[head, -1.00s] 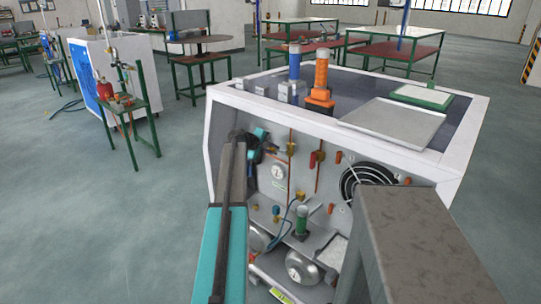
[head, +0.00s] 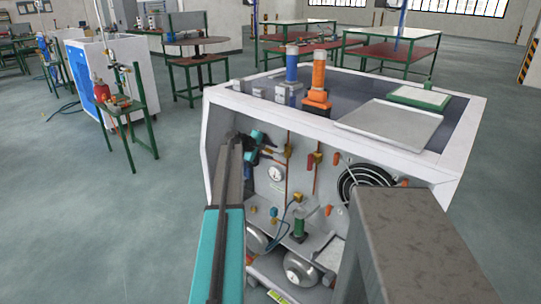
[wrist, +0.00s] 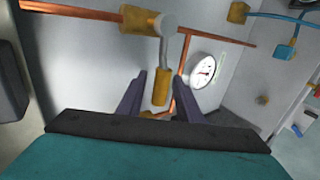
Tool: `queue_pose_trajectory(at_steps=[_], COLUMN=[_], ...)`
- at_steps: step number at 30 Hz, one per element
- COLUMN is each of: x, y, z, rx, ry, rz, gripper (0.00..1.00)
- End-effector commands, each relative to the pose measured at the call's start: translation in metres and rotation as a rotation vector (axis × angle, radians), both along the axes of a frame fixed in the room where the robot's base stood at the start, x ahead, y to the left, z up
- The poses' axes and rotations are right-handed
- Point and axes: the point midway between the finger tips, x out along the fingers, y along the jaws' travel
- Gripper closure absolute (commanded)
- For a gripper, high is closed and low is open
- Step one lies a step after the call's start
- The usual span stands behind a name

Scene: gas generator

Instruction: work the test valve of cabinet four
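An open-fronted white cabinet (head: 330,125) stands before me, with pipes and gauges on its inner panel. No number shows on it. A valve with a yellow body (wrist: 138,20) sits on a copper pipe in the wrist view. Its grey lever ends in a yellow grip (wrist: 160,86). In the head view the valve body (head: 287,151) is at the upper left of the panel. My gripper (wrist: 158,102) is open, its dark fingers on either side of the grip with gaps visible. I cannot tell if either finger touches it. In the head view my gripper (head: 266,148) is partly hidden by my arm.
A round gauge (wrist: 202,70) is just right of the fingers. A metal tray (head: 388,124) lies on top.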

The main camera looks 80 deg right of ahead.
Motion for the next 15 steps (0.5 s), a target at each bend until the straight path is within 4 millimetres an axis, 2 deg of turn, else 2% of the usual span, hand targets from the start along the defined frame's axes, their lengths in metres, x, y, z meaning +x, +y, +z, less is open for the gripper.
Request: queue_pose_trajectory(at_steps=[15], x=[0.038], y=[0.05], z=[0.04], rx=[-0.002], ry=[0.0], rz=[0.002], gripper=[0.67])
